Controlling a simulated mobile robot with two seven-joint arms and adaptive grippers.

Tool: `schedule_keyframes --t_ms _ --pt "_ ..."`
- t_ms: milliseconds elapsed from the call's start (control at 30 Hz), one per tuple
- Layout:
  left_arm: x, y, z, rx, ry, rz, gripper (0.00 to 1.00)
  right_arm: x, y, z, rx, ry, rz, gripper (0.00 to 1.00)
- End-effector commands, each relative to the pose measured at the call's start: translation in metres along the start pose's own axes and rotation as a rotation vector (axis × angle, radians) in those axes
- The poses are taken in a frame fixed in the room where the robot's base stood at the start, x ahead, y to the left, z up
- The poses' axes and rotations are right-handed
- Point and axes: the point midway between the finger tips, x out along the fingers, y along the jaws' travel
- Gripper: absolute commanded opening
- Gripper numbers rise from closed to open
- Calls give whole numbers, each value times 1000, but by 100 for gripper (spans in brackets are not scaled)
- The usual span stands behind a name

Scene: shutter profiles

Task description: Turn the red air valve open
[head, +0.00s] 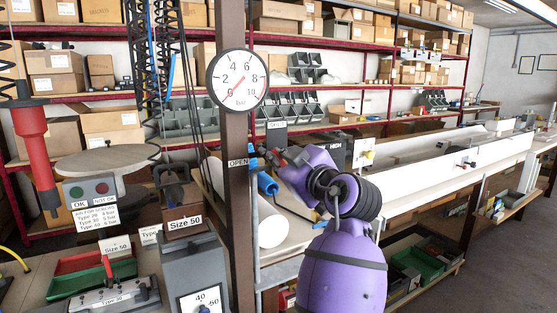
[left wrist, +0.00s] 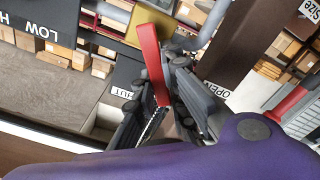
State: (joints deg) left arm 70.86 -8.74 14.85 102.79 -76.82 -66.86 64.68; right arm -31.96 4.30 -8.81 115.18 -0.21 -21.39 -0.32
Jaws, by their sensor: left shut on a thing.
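The red air valve lever (left wrist: 152,65) is a flat red bar in the left wrist view. My left gripper (left wrist: 163,84) is shut on it, with one dark finger on each side of the bar. The OPEN label (left wrist: 218,90) is right of the fingers and the SHUT label (left wrist: 122,92) is left of them. In the head view the OPEN label (head: 238,162) is on the brown post, and my purple left arm reaches up beside it. The arm mostly hides the valve and my left gripper there. My right gripper is not in view.
A round pressure gauge (head: 238,79) is on the brown post (head: 238,200), just above the valve. A red tool (head: 36,150) hangs at the left. A grey Size 50 box (head: 190,265) stands close left of the post. A long white-sided bench (head: 450,160) runs right.

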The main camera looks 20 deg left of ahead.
Motion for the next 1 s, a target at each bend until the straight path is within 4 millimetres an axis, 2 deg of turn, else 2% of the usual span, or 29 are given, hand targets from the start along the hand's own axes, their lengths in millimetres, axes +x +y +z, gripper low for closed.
schedule_keyframes --t_ms 67,100,233,267,533,667,767,1000 --pt "0 1 -2 -2 3 2 0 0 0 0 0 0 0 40" --pt "0 1 -2 -2 2 2 13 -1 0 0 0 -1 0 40" --pt "0 1 -1 -1 2 2 30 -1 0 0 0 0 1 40" --pt "0 1 -1 -1 2 2 31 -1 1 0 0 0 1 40" --pt "0 0 0 0 1 1 31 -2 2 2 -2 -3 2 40" --pt "-8 1 0 0 -1 2 31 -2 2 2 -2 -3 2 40" --pt "-24 1 1 -1 -2 3 31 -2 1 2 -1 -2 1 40" --pt "-75 0 0 -1 -3 2 31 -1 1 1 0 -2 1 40"
